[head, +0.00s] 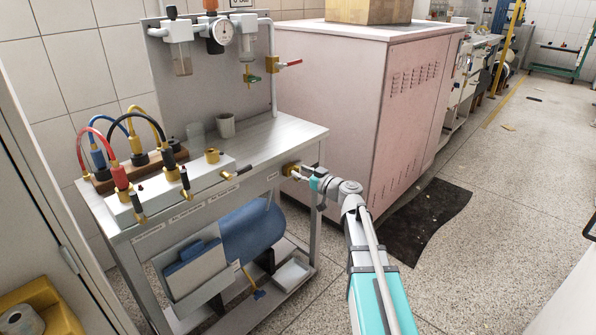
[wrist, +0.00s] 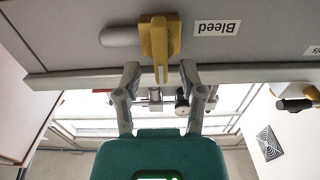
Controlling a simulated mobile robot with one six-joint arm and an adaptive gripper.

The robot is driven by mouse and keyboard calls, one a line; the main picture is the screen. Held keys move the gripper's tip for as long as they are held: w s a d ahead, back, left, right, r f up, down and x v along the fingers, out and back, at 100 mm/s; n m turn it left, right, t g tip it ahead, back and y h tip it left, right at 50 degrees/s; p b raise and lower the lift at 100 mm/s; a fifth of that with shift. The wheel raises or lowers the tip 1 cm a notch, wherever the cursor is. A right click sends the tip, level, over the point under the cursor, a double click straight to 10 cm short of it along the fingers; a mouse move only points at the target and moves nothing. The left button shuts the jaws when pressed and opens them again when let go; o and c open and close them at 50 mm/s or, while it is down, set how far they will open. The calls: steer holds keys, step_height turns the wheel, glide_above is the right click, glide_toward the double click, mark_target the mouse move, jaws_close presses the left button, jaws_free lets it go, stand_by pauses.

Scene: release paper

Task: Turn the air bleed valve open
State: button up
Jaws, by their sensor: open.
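The air bleed valve (wrist: 160,38) is yellow-brass with a pale grey stub, mounted on the bench's front panel beside a "Bleed" label (wrist: 217,28), which appears upside down in the wrist view. In the head view the valve (head: 291,169) is at the bench's right front corner. My gripper (wrist: 159,72) is open and empty in front of it. The narrow end of the valve's yellow handle points toward the gap between my two fingertips. No contact shows. In the head view my gripper (head: 306,178) is small and partly hidden by my wrist, just right of the valve.
The grey bench (head: 262,145) carries hoses, a white manifold and a cup (head: 226,126). A blue tank (head: 252,232) sits beneath it. A pink cabinet (head: 345,110) stands to the right. A black mat (head: 425,220) lies on the open floor.

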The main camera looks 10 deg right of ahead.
steer(key=shift+x, duration=0.95)
